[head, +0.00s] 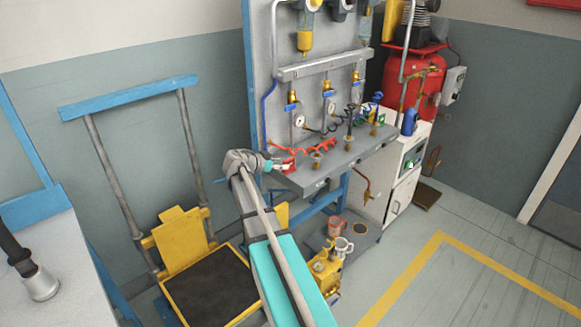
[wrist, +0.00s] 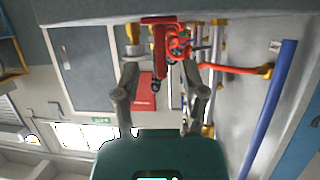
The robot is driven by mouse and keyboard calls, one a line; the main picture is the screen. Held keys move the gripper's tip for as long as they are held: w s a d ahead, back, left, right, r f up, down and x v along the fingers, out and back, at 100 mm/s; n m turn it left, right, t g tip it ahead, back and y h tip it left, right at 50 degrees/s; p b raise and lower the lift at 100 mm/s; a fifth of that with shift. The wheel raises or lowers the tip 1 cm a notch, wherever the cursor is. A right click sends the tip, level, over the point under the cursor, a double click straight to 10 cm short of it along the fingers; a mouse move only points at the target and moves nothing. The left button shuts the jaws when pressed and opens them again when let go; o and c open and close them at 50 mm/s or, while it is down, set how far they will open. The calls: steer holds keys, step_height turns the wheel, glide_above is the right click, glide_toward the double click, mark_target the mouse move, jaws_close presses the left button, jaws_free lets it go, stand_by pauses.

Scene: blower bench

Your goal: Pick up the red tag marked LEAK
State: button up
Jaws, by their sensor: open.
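My gripper (head: 277,165) is at the left end of the grey bench shelf (head: 335,160), beside a small red piece with a pale patch (head: 288,166). In the wrist view my gripper (wrist: 163,65) is open, a finger on each side. A flat red piece (wrist: 159,45) shows between the fingertips, with dark and round red parts close by. It looks like the red tag, but no LEAK lettering can be read. I cannot tell whether the fingers touch it. A red panel (wrist: 146,92) with a pale line also shows between the fingers, apparently farther off.
Valves and gauges (head: 328,108) stand behind along the board.

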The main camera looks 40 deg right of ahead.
mark_target(289, 170)
steer(key=shift+b+x, duration=0.7)
steer(key=shift+x, duration=1.55)
jaws_close()
